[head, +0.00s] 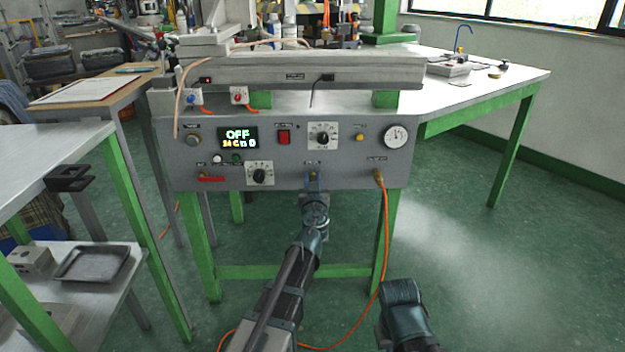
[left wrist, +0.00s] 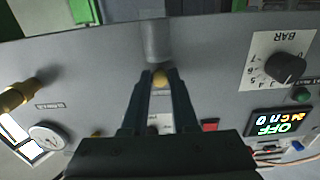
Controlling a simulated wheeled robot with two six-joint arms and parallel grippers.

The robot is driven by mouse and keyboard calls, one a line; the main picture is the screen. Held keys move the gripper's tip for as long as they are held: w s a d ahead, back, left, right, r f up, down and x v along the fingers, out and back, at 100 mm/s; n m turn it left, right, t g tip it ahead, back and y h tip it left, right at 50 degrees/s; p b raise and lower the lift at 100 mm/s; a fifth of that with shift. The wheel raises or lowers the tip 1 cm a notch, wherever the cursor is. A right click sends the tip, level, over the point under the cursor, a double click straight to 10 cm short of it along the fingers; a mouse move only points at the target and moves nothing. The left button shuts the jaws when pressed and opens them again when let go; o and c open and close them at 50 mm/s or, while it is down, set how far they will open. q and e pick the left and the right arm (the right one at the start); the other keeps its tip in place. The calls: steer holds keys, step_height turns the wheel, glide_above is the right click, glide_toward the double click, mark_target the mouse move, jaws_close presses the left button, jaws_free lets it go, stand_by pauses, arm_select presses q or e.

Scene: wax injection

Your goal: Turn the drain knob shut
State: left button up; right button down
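Part of the knob is hidden by the fingers.
The panel (head: 230,165) carries dials, a display reading OFF, a red switch (head: 284,137), a red-handled valve (head: 211,179) and a gauge (head: 396,136). An orange hose (head: 386,235) hangs right of my left arm. Green table legs stand either side. The floor at right is clear.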

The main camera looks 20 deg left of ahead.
arm_select(q)
jaws_close()
steer(key=shift+m, duration=0.3)
steer(key=m, duration=0.3)
steer(key=shift+m, duration=0.4)
steer(key=m, duration=0.3)
steer(key=shift+m, duration=0.3)
steer(key=m, duration=0.9)
steer(key=shift+m, duration=0.6)
steer(key=o, duration=0.6)
jaws_free()
